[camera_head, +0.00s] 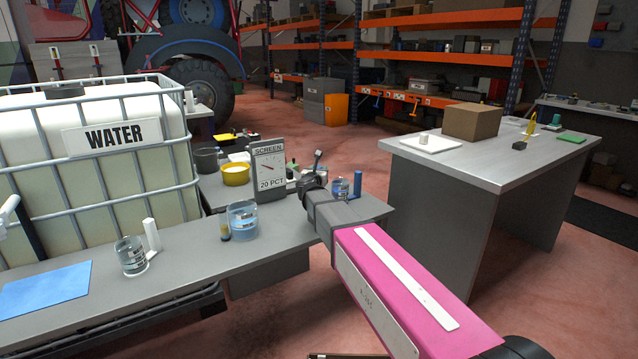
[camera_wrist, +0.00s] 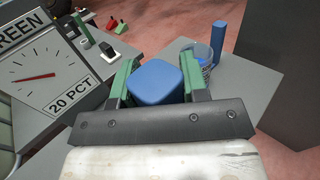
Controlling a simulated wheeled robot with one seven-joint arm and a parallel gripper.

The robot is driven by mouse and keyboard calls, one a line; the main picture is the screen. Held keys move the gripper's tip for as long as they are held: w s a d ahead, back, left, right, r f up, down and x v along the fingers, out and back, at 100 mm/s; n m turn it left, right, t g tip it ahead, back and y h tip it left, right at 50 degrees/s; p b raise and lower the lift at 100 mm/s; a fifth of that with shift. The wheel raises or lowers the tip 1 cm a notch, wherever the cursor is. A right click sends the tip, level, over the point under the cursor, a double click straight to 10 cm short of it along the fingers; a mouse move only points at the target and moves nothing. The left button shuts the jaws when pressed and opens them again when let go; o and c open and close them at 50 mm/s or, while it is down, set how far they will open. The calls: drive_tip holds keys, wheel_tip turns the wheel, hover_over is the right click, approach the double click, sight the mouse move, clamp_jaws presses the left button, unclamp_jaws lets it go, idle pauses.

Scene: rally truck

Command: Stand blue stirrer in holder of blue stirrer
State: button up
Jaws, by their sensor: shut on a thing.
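My gripper (camera_wrist: 158,74) has its green fingers shut on a blue block-like piece with rounded corners, which I take for the blue stirrer (camera_wrist: 155,84). In the wrist view only its broad top shows; the rest is hidden below. A blue upright post (camera_wrist: 218,42), seemingly the holder of the blue stirrer, stands ahead and to the right, apart from the held piece. A clear beaker (camera_wrist: 197,58) is beside it, partly behind the right finger. In the head view the post (camera_head: 357,184) stands near the bench end, right of my gripper; the held piece is hidden there.
The screen sign (camera_head: 269,166) reading 20 PCT stands close on the left. A beaker of blue liquid (camera_head: 243,220), a yellow bowl (camera_head: 236,174) and a white post (camera_head: 152,236) beside another beaker (camera_head: 131,257) share the bench. A second table (camera_head: 490,160) is at right.

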drive_tip(key=shift+f, duration=1.9)
drive_tip(key=o, duration=0.9)
drive_tip(key=shift+f, duration=0.1)
